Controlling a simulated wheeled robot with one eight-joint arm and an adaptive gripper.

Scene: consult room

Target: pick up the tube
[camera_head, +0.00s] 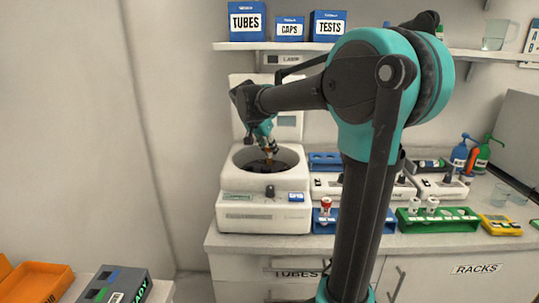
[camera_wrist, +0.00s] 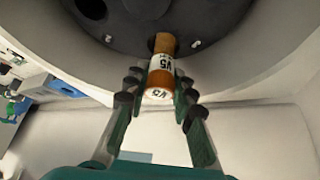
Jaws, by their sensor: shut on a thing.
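An orange-brown tube (camera_wrist: 163,66) with a white label and a white marked cap shows in the wrist view. Its far end is at a hole in the dark rotor (camera_wrist: 115,30) of the white centrifuge (camera_head: 263,212); how deep it sits I cannot tell. My gripper (camera_wrist: 158,97) is shut on the tube near its cap end, one finger on each side. In the head view my gripper (camera_head: 269,150) reaches down into the open centrifuge bowl, and the tube shows only as a small orange patch.
A blue rack (camera_head: 327,221) with a red-capped tube stands right of the centrifuge. The centrifuge lid (camera_head: 285,122) stands raised behind the bowl. A shelf (camera_head: 357,48) with blue boxes hangs above.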

